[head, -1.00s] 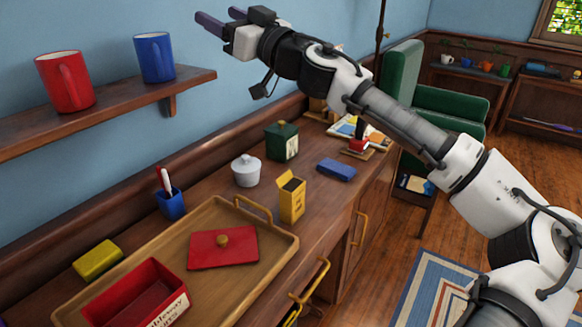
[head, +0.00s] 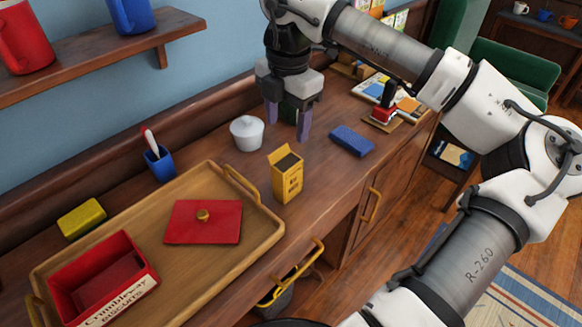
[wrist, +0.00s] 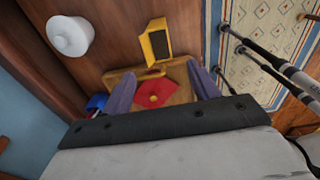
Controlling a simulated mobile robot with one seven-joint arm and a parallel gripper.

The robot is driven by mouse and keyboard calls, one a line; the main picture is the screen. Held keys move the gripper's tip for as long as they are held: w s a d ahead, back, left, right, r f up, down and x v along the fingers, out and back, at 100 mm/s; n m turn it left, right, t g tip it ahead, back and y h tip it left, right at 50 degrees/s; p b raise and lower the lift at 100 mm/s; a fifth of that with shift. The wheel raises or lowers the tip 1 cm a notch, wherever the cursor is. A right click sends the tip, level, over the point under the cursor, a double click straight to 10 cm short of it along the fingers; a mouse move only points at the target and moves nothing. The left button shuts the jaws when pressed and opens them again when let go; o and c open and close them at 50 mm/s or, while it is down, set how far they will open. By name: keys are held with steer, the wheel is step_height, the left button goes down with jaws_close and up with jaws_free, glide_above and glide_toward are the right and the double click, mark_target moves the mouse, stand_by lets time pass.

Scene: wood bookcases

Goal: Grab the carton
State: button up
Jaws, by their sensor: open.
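The yellow carton (head: 288,180), with a dark open top, stands upright on the wooden counter just right of the tray's back handle. It also shows in the wrist view (wrist: 155,32), near the top middle, beyond my fingertips. My gripper (head: 287,128) is open and empty, with its fingers pointing down. In the head view it appears above and behind the carton, apart from it. In the wrist view the two fingers (wrist: 163,78) reach up from below, with the tray and red lid seen between them.
A white lidded pot (head: 247,136) stands left of my gripper. A blue block (head: 351,140) lies right of the carton. The wooden tray (head: 222,262) holds a red lid (head: 190,232) and red box (head: 75,270).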

mark_target(287, 162)
steer(key=f+p, duration=0.1)
steer(key=f, duration=0.7)
steer(key=shift+d+f, duration=0.1)
steer(key=shift+d, duration=0.1)
steer(key=shift+w+a+f+p, duration=0.15)
steer(key=shift+f+p, duration=0.45)
steer(key=shift+f, duration=0.8)
steer(key=shift+s+a+f+p, duration=0.1)
steer(key=shift+f+p, duration=0.5)
steer(key=shift+f, duration=0.8)
steer(key=c, duration=1)
steer(key=shift+r, duration=0.1)
steer(key=shift+c, duration=0.2)
